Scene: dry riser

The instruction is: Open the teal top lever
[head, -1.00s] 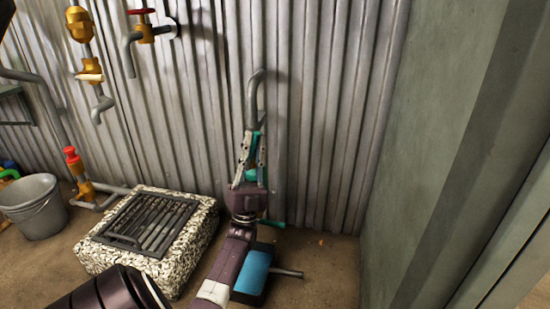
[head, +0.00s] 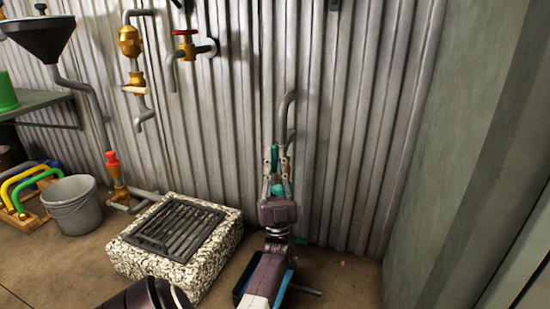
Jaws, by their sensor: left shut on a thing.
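A grey bent pipe (head: 286,108) rises in front of the corrugated wall, right of centre. My left gripper (head: 277,158) is at the lower end of this pipe, its fingers pointing up. It is shut on the teal top lever (head: 275,154), part of which shows between the fingers. The rest of the lever and the valve behind it are largely hidden by the hand. A lower teal lever (head: 299,240) sticks out to the right below my wrist. My right gripper is not in view.
A stone block with a grate (head: 178,228) stands left of my arm. A grey bucket (head: 73,207) and pipework with a red-handled tap (head: 187,45) are further left. A grey-green wall closes the right side.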

